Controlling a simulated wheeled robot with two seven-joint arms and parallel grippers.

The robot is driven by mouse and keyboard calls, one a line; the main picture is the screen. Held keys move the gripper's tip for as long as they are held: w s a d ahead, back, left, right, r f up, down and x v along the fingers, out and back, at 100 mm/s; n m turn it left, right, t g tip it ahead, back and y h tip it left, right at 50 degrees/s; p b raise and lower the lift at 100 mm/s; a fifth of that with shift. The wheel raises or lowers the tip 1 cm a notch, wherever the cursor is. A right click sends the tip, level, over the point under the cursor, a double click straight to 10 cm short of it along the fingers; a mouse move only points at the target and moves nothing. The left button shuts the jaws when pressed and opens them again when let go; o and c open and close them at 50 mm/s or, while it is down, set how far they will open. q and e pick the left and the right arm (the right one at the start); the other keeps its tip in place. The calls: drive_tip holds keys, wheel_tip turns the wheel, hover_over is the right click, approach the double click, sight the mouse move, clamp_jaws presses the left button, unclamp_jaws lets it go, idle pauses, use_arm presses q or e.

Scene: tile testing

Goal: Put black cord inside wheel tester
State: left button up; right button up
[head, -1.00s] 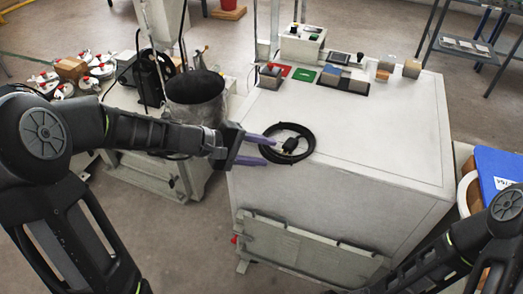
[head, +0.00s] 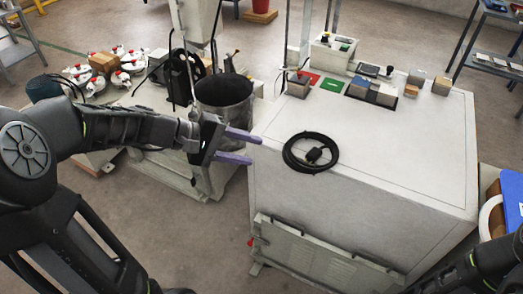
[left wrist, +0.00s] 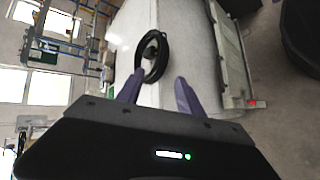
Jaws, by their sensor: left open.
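The black cord (head: 291,161) lies coiled flat on the white cabinet top (head: 400,150), near its left front edge. Its black plug end rests inside the coil. My left gripper (head: 256,149) is open and empty, just left of the coil and apart from it in the head view. In the left wrist view the open fingers (left wrist: 157,84) point toward the coiled cord (left wrist: 165,44). My right gripper is out of view.
Control boxes, coloured pads and small blocks (head: 415,83) line the cabinet's back edge. A blue bin (head: 512,195) stands at right. The middle of the cabinet top is clear.

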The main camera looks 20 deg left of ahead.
use_arm(q)
drive_tip(key=shift+s+a+r, duration=0.1)
drive_tip(key=shift+s+a, duration=0.05)
idle(0.7)
drive_tip(key=s+d+f+m+g+y, duration=0.1)
drive_tip(key=s+d+f+g, duration=0.1)
drive_tip(key=f, duration=0.7)
drive_tip(key=s+d+f+g+y, duration=0.1)
drive_tip(key=s+d+f+g, duration=0.15)
drive_tip(key=f, duration=0.55)
drive_tip(key=s+d+f+m+g+y, duration=0.1)
drive_tip(key=s+d+f+m, duration=0.2)
drive_tip(key=s+d+f, duration=0.3)
drive_tip(key=s+d+f+m+g+y, duration=0.1)
drive_tip(key=s+d+f+m, duration=0.3)
drive_tip(key=f, duration=1)
drive_tip(key=s+d+y, duration=0.1)
drive_tip(key=s+d, duration=0.2)
drive_tip(key=d, duration=0.1)
drive_tip(key=shift+d+f+m, duration=0.15)
drive_tip(key=shift+f+m, duration=0.1)
drive_tip(key=shift+m, duration=0.05)
drive_tip(key=shift+s, duration=0.1)
